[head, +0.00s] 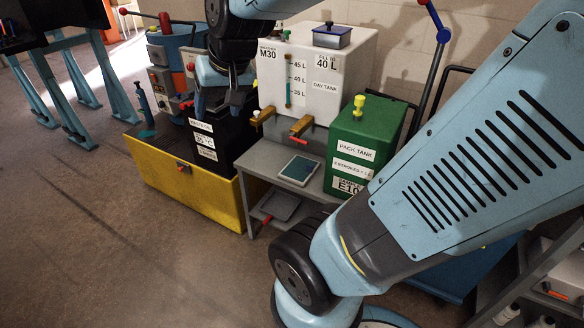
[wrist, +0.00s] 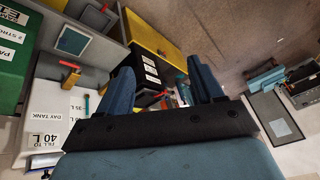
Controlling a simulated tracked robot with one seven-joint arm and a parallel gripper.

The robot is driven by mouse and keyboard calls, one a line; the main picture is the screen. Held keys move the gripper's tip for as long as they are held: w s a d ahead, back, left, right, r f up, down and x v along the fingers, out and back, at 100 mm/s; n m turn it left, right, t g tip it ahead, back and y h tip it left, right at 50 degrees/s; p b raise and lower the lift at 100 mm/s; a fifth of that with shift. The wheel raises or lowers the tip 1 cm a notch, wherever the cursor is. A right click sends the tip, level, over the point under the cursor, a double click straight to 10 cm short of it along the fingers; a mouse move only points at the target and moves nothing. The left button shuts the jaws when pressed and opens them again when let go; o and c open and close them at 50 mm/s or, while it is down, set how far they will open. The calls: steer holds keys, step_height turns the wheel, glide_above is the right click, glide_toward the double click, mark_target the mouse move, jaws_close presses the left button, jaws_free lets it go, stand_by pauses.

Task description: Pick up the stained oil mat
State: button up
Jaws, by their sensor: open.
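I cannot make out a stained oil mat for certain in either view. A dark flat piece (head: 281,206) lies on the lower shelf of the grey bench, and I cannot tell if it is a mat or a tray. My gripper (head: 222,108) hangs at the upper middle of the head view, in front of the black tank (head: 207,153) and left of the white day tank. In the wrist view my gripper (wrist: 163,88) shows two blue fingers spread apart with nothing held between them. The fingers hide part of what lies beyond.
The grey bench (head: 258,161) carries a tablet (head: 299,169), the white day tank (head: 330,75) with orange taps, and the green pack tank (head: 371,128). A yellow tray (head: 187,190) stands around the black tank. The floor (head: 90,215) at left is clear.

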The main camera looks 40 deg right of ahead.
steer(key=w+f+m, duration=0.5)
steer(key=w+f, duration=0.8)
steer(key=m+h, duration=0.7)
steer(key=h, duration=0.9)
glide_toward(309, 167)
steer(key=d, duration=0.1)
steer(key=d+f, duration=0.1)
steer(key=d, duration=0.1)
steer(key=shift+w+d+n+t, duration=0.2)
steer(key=shift+d+n+t, duration=0.1)
steer(key=shift+t, duration=0.1)
steer(key=shift+w+x, duration=0.15)
steer(key=shift+x, duration=1.15)
steer(key=shift+w+x, duration=0.1)
steer(key=shift+x, duration=1.2)
